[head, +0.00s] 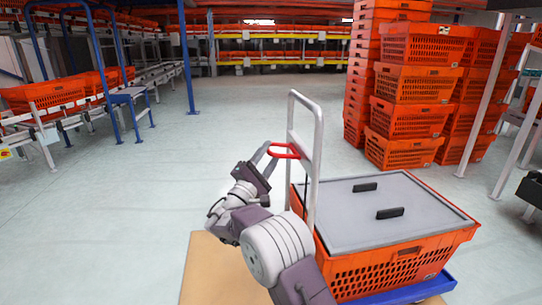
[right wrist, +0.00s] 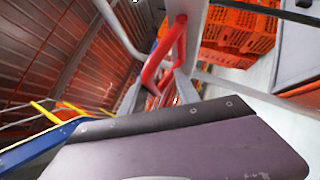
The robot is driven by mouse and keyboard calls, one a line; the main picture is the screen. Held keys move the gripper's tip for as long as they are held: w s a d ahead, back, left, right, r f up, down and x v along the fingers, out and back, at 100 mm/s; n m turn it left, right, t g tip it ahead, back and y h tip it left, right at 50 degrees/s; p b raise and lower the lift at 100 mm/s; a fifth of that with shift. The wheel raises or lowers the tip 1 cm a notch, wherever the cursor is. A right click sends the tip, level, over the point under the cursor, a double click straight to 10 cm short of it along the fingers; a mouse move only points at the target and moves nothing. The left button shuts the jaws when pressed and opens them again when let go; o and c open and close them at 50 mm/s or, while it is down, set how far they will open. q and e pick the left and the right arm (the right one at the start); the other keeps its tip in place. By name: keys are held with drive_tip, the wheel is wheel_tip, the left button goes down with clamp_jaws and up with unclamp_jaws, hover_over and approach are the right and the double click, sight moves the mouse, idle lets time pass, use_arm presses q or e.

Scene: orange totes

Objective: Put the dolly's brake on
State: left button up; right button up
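A red brake lever (head: 284,150) sticks out to the left from the handle. The lever also shows in the right wrist view (right wrist: 172,50), running away above the gripper. My right gripper (head: 271,156) is at the lever's left end with its fingers apart, one on each side of it. Whether they touch it I cannot tell. The dolly's blue base (head: 405,291) carries an orange tote (head: 400,260) with a grey lid (head: 385,215). My left gripper is not in view.
Tall stacks of orange totes (head: 405,118) stand behind the dolly to the right. A conveyor (head: 75,115) with orange totes and blue posts runs along the left. A brown board (head: 215,270) lies below my arm. The grey floor (head: 235,110) behind and left is clear.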

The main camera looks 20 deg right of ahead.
use_arm(q)
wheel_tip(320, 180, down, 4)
drive_tip(key=b, duration=0.3)
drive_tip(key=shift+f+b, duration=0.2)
drive_tip(key=shift+b, duration=0.15)
use_arm(e)
drive_tip(key=s+a+f, duration=0.2)
drive_tip(key=s+f, duration=0.1)
drive_tip(key=shift+f, duration=0.1)
drive_tip(key=shift+a, duration=0.1)
use_arm(q)
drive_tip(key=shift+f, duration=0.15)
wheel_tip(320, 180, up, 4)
drive_tip(key=p, duration=0.3)
drive_tip(key=shift+p, duration=0.35)
use_arm(e)
drive_tip(key=v, duration=0.9)
